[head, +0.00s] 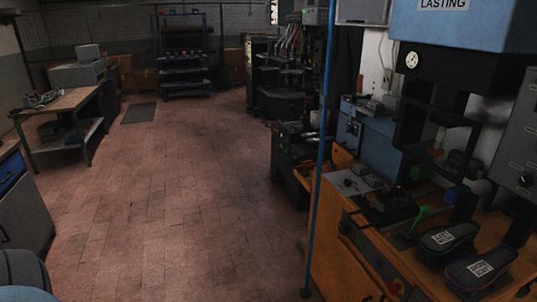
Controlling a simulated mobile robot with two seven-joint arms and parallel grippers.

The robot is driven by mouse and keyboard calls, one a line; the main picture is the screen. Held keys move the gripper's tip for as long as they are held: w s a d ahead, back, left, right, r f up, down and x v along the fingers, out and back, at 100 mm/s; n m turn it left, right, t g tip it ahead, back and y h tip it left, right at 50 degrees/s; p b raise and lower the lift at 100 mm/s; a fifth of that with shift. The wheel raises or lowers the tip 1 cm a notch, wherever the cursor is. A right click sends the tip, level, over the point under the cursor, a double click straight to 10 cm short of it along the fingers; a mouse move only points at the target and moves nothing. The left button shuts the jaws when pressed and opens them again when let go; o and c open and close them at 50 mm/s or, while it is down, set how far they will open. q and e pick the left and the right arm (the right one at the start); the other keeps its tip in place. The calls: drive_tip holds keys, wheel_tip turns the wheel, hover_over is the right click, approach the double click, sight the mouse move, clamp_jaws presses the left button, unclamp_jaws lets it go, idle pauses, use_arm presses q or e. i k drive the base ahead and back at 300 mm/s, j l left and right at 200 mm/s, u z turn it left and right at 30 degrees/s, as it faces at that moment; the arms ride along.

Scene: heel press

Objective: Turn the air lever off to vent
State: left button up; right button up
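A small green upright handle (420,217) stands on the orange bench at the right, beside a dark shoe-shaped piece. I cannot tell for certain whether it is the air lever. Behind it rises a press with a blue head (480,30) labelled LASTING. A round white gauge (411,60) sits on the press's dark front at the left. No hose or valve marking is readable. Neither of my grippers shows in the head view.
Two dark shoe-shaped pieces with white labels, one (428,250) left of the other (500,260), sit on the orange bench (340,262). A thin blue post (322,130) stands at its left end. The tiled floor (190,200) is clear; a wooden table (62,103) stands left.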

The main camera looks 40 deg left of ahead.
sight(328, 149)
drive_tip(key=u, duration=0.85)
drive_tip(key=i+j+z, duration=0.25)
drive_tip(key=i+j, duration=2.6)
